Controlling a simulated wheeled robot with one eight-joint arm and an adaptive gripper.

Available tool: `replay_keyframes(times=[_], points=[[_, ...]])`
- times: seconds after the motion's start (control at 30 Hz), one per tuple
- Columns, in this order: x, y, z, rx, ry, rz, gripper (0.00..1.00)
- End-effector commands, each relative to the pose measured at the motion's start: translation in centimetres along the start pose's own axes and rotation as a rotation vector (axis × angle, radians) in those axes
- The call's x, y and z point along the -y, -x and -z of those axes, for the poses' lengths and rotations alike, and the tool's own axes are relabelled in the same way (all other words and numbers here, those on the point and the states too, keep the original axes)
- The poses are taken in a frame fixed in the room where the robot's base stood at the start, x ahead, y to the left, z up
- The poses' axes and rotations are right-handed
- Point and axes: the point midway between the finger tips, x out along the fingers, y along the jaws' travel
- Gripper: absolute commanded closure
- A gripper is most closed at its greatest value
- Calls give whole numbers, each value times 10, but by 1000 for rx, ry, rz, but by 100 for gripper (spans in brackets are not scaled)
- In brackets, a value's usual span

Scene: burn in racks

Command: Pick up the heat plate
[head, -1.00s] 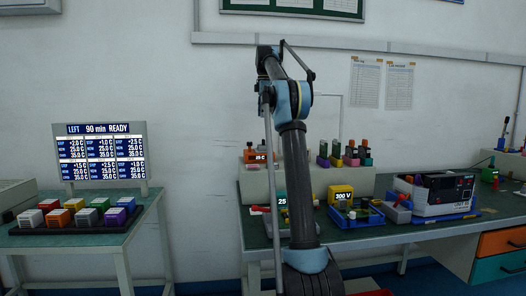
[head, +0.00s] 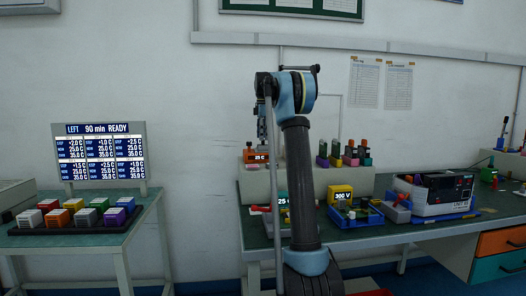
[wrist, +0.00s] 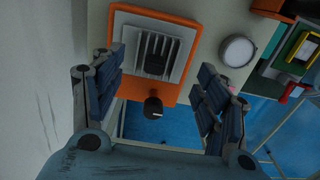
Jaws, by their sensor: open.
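An orange unit with a grey finned plate on top and a black knob, which looks like the heat plate (wrist: 180,22), is at the top middle of the wrist view. My gripper (wrist: 160,68) is open, with one finger to the left and one to the right of the unit's near part. Nothing is between the fingers in a grip. In the head view my gripper (head: 262,128) hangs just above the orange box.
A round white disc (wrist: 237,50) is close right of the unit. Several coloured blocks (head: 345,153) stand further right on the raised block. A yellow "300 V" unit (head: 341,194), blue trays and a grey device (head: 440,192) occupy the bench. A wall is close on the left in the wrist view.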

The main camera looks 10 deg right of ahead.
Motion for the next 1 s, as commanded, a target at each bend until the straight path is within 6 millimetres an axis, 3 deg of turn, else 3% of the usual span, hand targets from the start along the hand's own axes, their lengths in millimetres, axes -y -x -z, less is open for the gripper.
replay_keyframes(times=[0.3,0.63,0.87,1.0], points=[[-6,-40,-1,0,0,0,32],[-6,-46,-1,0,0,0,32],[-6,-46,-1,0,-1,0,82],[-6,-46,-1,0,-1,0,88]])
